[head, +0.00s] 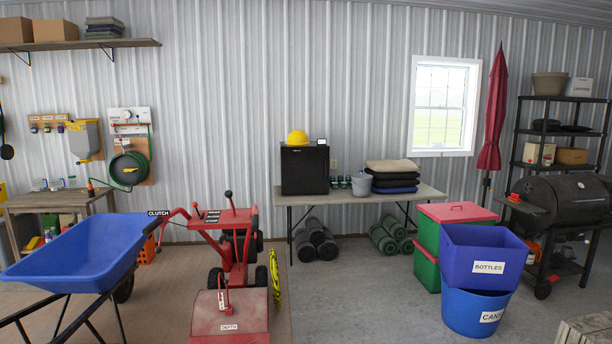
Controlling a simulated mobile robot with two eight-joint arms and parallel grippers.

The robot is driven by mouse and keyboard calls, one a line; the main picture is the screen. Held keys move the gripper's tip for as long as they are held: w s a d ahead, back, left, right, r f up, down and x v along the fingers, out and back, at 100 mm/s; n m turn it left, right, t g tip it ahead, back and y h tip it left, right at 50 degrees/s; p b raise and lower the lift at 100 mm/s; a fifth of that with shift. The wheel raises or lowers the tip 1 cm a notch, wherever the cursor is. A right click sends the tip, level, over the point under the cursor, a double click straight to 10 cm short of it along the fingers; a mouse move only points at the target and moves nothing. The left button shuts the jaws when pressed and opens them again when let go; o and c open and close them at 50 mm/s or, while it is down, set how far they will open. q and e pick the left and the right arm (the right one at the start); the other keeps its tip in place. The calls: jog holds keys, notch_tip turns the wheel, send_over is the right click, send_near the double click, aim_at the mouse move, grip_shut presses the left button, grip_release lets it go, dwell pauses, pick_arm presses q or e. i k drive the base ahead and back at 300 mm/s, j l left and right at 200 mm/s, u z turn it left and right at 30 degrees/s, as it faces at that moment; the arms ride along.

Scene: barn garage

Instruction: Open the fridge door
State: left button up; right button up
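A small black fridge (305,171) stands on a folding table against the far wall, near the middle of the head view. Its door looks shut. A yellow hard hat (297,138) and a small dark device with a pale face (321,141) sit on top of it. Neither of my grippers shows in the head view.
The folding table (420,192) also bears a grey bucket (361,185) and folded cloths. A red machine (229,310) and a blue wheelbarrow (75,250) stand front left. Blue bins (478,308) and a black grill (565,200) stand right. Floor (350,290) before the table is clear.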

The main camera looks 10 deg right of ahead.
aim_at(305, 170)
jog(key=i+z, duration=0.25)
jog(key=i, duration=0.15)
jog(key=i+z, duration=0.15)
jog(key=i, duration=0.65)
jog(key=i+j+z, duration=0.15)
jog(key=i, duration=0.7)
jog(key=i+z, duration=0.4)
jog(key=i, duration=1.2)
jog(key=i+u, duration=0.2)
jog(key=i, duration=0.6)
jog(key=i+l+u, duration=0.2)
jog(key=i, duration=0.6)
jog(key=i+u, duration=0.35)
jog(key=i, duration=0.4)
jog(key=i+l+u, duration=0.1)
jog(key=i+u, duration=0.25)
jog(key=i, duration=0.45)
